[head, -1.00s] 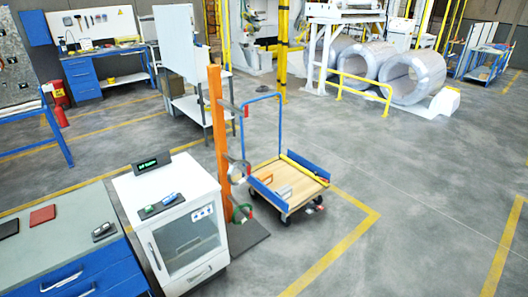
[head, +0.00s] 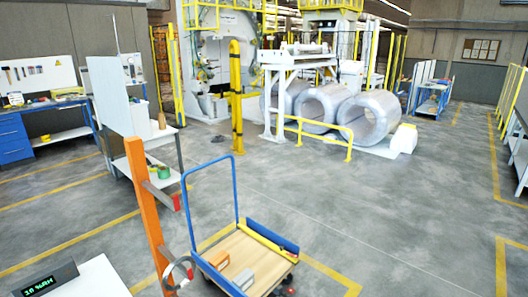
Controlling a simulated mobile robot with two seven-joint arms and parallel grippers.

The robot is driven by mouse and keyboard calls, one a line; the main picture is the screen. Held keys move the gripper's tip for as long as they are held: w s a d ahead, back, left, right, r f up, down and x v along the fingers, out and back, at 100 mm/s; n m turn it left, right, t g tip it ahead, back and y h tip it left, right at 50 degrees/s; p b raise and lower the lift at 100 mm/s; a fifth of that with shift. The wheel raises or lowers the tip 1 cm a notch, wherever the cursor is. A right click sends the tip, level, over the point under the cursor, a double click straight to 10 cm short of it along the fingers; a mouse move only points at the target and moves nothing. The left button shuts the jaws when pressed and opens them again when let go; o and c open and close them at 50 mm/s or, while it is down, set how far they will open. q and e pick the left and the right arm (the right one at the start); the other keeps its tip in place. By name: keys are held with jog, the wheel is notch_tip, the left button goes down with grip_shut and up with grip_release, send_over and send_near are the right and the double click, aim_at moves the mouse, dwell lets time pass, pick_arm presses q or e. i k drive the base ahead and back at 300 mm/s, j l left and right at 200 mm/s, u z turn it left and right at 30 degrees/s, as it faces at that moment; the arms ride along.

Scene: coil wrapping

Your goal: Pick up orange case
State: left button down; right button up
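A small orange case (head: 219,260) lies on the wooden deck of the cart (head: 262,250), near its left blue side rail. A grey case-like object (head: 243,279) sits beside it, to its right and nearer to me. Neither gripper shows in the head view, and nothing is seen touching the orange case.
The cart has a tall blue handle (head: 236,205). An orange post (head: 147,215) with grey arms stands left of it. A white cabinet with a display (head: 45,279) is at the lower left. Large wrapped coils (head: 367,118) stand behind a yellow rail. Grey floor to the right is clear.

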aim_at(221, 260)
jog(key=i+l+u, duration=0.1)
jog(key=i+u, duration=0.15)
jog(key=i, duration=0.35)
jog(key=i+l+u, duration=0.2)
jog(key=i, duration=0.4)
jog(key=i+l+u, duration=0.25)
jog(key=i, duration=0.35)
jog(key=i+l+u, duration=0.25)
jog(key=i+l, duration=0.25)
jog(key=i+l+u, duration=0.65)
jog(key=l+u, duration=0.15)
jog(key=i+l+u, duration=0.25)
jog(key=l+u, duration=0.25)
jog(key=l, duration=0.2)
jog(key=i+l+u, duration=0.1)
jog(key=l+u, duration=0.45)
jog(key=l, duration=0.25)
jog(key=i, duration=0.05)
